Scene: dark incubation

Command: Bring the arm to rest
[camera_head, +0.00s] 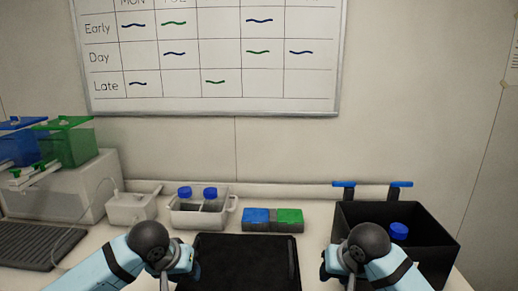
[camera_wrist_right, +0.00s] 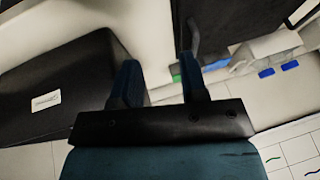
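My left gripper (camera_head: 186,262) is low in the head view, at the left edge of a black tray. Its fingers are mostly hidden by my wrist, so its opening is unclear. My right gripper (camera_head: 334,264) is at the near left side of a black bin. In the right wrist view my right gripper (camera_wrist_right: 160,78) has its two fingers apart with nothing between them. The black bin (camera_head: 440,247) holds a blue-capped bottle (camera_head: 398,231); the bin also shows in the right wrist view (camera_wrist_right: 62,90) with a white label.
The black tray (camera_head: 246,240) lies between my grippers. Behind it are a blue block (camera_head: 256,219) and a green block (camera_head: 289,219). A white rack (camera_head: 184,217) holds two blue-capped bottles. Blue and green containers (camera_head: 68,143) stand on a white unit at left.

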